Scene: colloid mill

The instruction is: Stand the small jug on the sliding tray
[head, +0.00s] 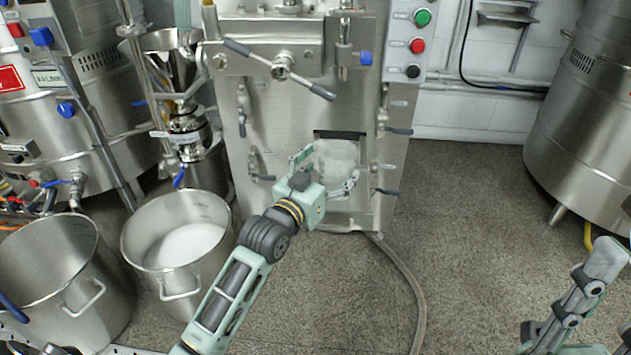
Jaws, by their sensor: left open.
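The small jug (337,158) is pale and see-through. It is upright in front of the low opening in the steel machine's front. My left gripper (327,172) is open, with one finger on the left side of the jug and the other at its lower right. I cannot tell whether the fingers touch it. The jug's base and what is under it are hard to make out. The sliding tray (350,217) seems to be the steel surface low at the machine's front, partly hidden by my gripper. Parts of my right arm show at the lower right edge; its jaw opening is unclear.
The machine has levers on both sides of the opening and a button panel (410,45) above. Two steel pots (180,215) stand on the left, one with white contents. A hose (405,280) runs along the floor.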

